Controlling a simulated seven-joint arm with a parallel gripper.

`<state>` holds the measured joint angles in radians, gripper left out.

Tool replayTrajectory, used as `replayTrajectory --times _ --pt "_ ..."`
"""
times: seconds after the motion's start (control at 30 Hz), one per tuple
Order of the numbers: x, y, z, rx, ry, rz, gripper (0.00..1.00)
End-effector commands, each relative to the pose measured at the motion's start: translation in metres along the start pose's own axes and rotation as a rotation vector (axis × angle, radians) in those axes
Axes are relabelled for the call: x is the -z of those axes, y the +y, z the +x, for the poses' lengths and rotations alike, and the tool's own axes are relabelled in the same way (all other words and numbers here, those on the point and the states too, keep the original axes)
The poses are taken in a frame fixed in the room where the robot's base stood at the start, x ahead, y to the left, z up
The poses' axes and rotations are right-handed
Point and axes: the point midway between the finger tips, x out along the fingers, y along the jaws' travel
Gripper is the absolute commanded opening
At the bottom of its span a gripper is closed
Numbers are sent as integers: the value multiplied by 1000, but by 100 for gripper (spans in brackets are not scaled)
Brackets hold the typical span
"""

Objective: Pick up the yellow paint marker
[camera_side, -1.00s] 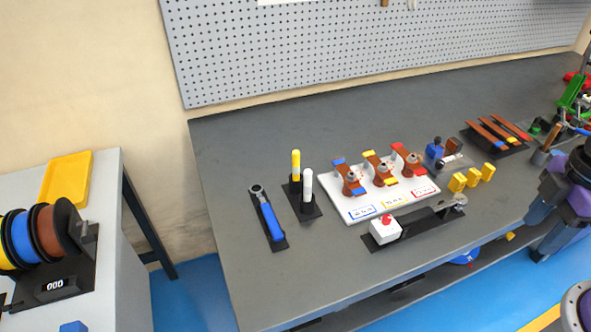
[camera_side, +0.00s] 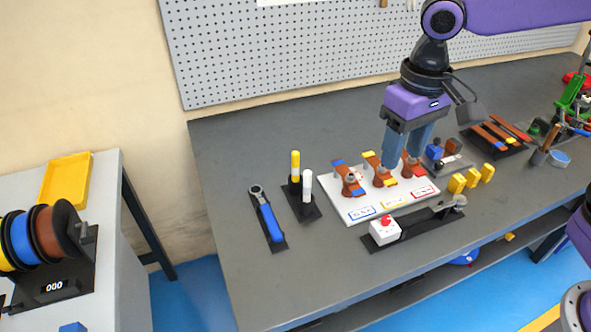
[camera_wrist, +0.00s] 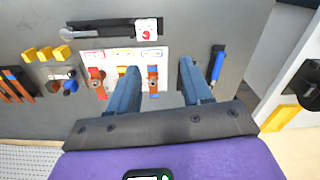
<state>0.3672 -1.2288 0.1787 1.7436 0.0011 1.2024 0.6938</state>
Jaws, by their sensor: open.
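The yellow paint marker (camera_side: 295,165) stands upright in a small black holder (camera_side: 315,212) in the side view. A white marker (camera_side: 308,186) stands upright in the same holder, nearer the front. My gripper (camera_side: 400,166) is open and empty. It points down over the white board with copper bars, to the right of and apart from the yellow marker. In the wrist view, my gripper (camera_wrist: 160,69) has its fingers spread wide. The right finger covers most of the marker holder there, and I cannot make out the yellow marker.
The white board (camera_side: 352,210) carries several copper bars on posts, close under my fingers. A blue-handled wrench (camera_side: 268,217) lies left of the holder. A black bar with a white box and red button (camera_side: 385,231) lies in front. The bench behind the markers is clear.

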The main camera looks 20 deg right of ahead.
Motion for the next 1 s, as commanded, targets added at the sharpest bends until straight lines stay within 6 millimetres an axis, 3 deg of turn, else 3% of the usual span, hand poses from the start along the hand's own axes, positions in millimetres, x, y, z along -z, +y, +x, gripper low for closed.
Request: replayTrajectory --times 0.03,0.3,0.6,0.8,1.0 --pt "19 -9 -1 -1 -1 73 49" --pt "105 -41 -7 -7 -3 493 49" --pt "184 -57 0 -14 -4 959 49" --pt "220 -56 10 -19 -4 1251 49" --pt "237 -50 16 -20 -3 1433 49"
